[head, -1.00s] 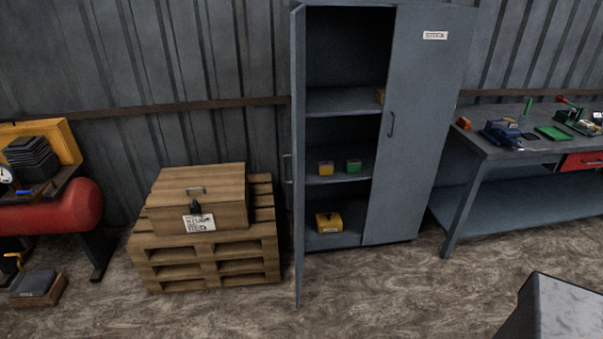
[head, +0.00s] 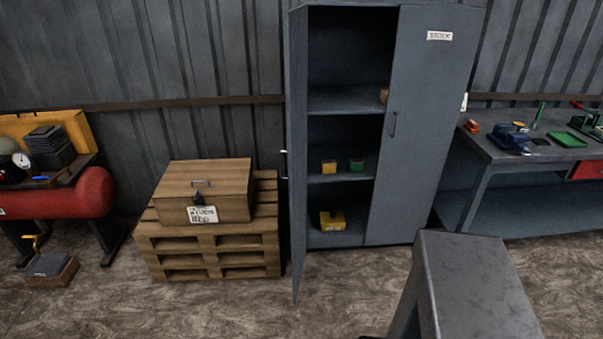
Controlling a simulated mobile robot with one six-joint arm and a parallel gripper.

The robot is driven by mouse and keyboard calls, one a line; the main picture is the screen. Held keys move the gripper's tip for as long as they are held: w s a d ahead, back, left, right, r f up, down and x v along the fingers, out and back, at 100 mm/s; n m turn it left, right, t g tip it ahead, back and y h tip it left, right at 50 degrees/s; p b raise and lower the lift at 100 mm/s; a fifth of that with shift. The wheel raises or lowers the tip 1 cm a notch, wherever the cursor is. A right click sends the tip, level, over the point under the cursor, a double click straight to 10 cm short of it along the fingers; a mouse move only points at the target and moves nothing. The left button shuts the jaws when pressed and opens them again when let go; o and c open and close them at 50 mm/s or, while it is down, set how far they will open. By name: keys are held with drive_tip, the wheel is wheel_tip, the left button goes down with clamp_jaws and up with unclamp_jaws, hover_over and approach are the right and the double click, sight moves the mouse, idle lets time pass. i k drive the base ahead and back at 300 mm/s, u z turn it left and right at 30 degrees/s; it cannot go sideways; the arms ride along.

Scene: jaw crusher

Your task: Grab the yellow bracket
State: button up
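No thing in the head view is plainly a bracket. A yellow box-like piece with a label (head: 332,221) sits on the bottom shelf of the grey cabinet. A smaller yellow block (head: 329,166) sits on the shelf above, left of a green block (head: 356,164). At the far left, a thin bent yellow piece (head: 36,239) stands on a grey block with a wooden base (head: 50,270) on the floor. I cannot tell which of these is the yellow bracket. My gripper is not in view.
The cabinet (head: 425,130) has its left door (head: 297,170) swung outward; the right door is shut. A wooden chest (head: 205,190) sits on pallets (head: 210,262). A grey metal-topped stand (head: 475,285) fills the lower right. A workbench (head: 500,150) stands right. Floor before the cabinet is clear.

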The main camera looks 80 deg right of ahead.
sight(328, 167)
drive_tip(key=u, duration=0.45)
drive_tip(key=k, duration=2.5)
drive_tip(key=z, duration=0.9)
